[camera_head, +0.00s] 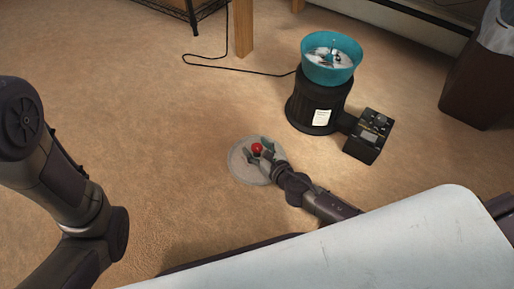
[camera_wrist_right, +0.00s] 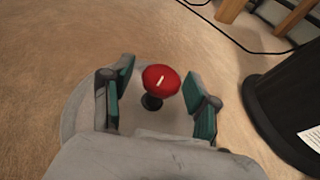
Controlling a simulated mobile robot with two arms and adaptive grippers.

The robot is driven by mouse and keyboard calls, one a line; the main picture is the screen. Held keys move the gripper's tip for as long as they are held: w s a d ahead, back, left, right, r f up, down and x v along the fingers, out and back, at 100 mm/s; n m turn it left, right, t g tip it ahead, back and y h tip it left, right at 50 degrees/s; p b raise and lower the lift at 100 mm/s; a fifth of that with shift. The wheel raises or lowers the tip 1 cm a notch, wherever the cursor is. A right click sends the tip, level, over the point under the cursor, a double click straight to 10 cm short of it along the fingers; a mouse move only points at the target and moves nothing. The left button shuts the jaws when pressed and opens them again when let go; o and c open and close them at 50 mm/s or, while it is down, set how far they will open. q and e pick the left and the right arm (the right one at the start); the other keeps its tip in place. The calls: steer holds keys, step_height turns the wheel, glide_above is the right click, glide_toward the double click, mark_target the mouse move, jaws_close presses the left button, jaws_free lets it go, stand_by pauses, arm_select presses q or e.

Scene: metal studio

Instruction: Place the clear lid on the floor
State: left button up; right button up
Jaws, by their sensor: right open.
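The clear lid (camera_head: 243,171) is a round, see-through disc with a red knob (camera_head: 257,148). In the head view it appears low over or on the carpet, left of the black machine; I cannot tell whether it touches the floor. My right gripper (camera_head: 262,151) is at the knob. In the right wrist view the red knob (camera_wrist_right: 161,80) on its dark stem stands between the open fingers (camera_wrist_right: 160,95), with gaps on both sides. The lid's rim (camera_wrist_right: 72,118) shows behind the left finger. My left arm shows at the left of the head view, but its gripper is out of sight.
A black machine (camera_head: 314,108) with a teal bowl (camera_head: 328,72) stands right of the lid, with a control box (camera_head: 368,136) attached. A black cable (camera_head: 215,67) runs behind. A wooden leg (camera_head: 243,28) and a dark bin (camera_head: 476,88) stand farther back. The carpet left of the lid is clear.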

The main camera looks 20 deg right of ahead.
steer(key=shift+r, duration=0.25)
steer(key=p+v, duration=0.2)
steer(key=v, duration=1)
